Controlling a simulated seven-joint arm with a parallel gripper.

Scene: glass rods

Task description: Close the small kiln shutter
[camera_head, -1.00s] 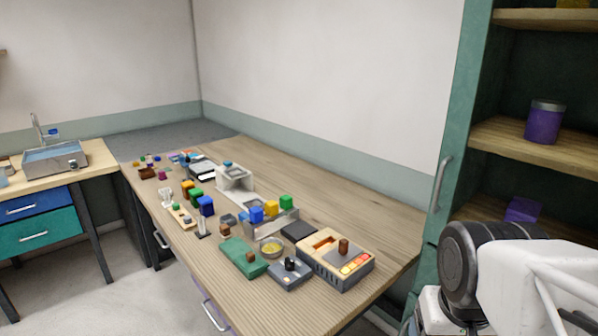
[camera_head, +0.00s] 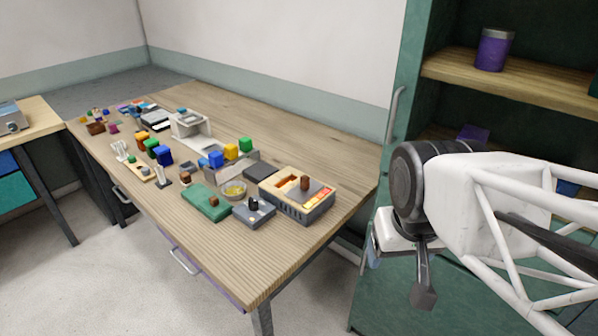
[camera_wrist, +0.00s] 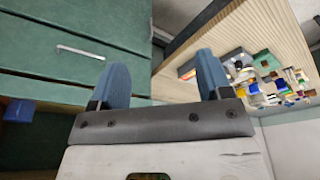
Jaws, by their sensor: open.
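The small kiln (camera_head: 290,207) is a beige and grey box near the front right of the wooden bench. Its top has an orange-lit opening. The wrist view shows the bench items small and far off.
A green block (camera_head: 207,203), a grey box with a black knob (camera_head: 254,211) and a yellow dish (camera_head: 233,190) stand left of the kiln. A dark block (camera_head: 261,173) sits behind it. The green cabinet (camera_head: 400,125) rises at right. The bench's front corner is clear.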

